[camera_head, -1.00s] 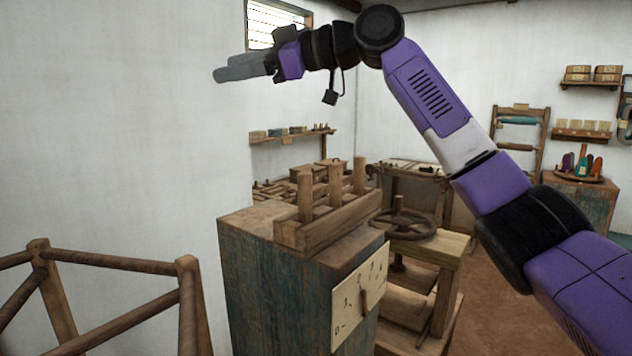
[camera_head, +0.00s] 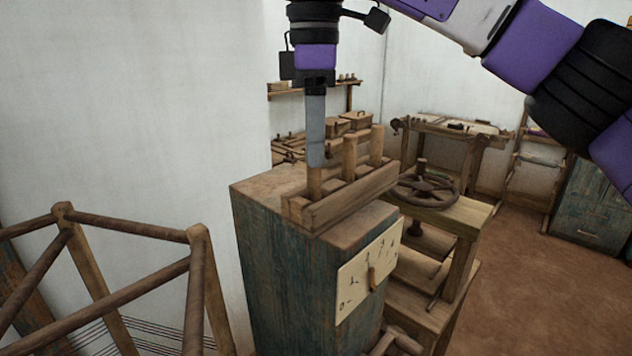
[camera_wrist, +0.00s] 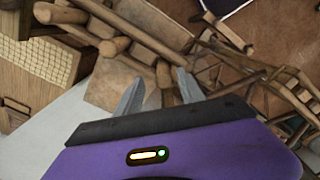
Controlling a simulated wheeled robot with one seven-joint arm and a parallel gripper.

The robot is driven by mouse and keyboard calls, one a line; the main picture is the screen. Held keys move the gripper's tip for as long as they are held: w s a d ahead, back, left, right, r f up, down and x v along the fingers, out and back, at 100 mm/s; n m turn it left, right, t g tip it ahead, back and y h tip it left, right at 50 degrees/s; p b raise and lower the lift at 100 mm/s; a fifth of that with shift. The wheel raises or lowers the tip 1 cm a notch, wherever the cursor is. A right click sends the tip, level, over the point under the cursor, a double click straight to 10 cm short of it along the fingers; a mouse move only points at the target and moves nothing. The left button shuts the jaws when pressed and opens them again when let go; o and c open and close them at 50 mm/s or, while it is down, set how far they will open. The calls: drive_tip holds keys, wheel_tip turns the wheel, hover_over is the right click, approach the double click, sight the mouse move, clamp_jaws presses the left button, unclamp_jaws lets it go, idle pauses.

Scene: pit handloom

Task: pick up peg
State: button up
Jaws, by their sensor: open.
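Three wooden pegs stand upright in a slotted wooden rack (camera_head: 345,202) on top of a weathered blue-green cabinet (camera_head: 285,260). The nearest peg (camera_head: 315,184) is partly hidden behind my gripper's fingers; the middle peg (camera_head: 349,155) and far peg (camera_head: 377,142) are clear. My gripper (camera_head: 316,164) points straight down over the nearest peg, open. In the wrist view its fingers (camera_wrist: 160,77) are spread, with a round peg end (camera_wrist: 163,74) showing between the tips. I cannot tell whether the fingers touch it. The other two pegs lie in a row toward the upper left there.
A numbered dial plate (camera_head: 369,272) is on the cabinet's front. A handwheel (camera_head: 425,188) on a wooden stand is close at the right. A wooden rail frame (camera_head: 130,232) stands at the left. Open floor (camera_head: 530,260) lies at the right.

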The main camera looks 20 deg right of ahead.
sight(314, 171)
drive_tip(key=f, duration=0.3)
drive_tip(key=f+p, duration=0.1)
drive_tip(key=f, duration=0.1)
drive_tip(key=shift+s+a, duration=0.15)
drive_tip(key=shift+s, duration=0.1)
drive_tip(key=shift+c, duration=0.5)
drive_tip(key=shift+r, duration=0.1)
clamp_jaws()
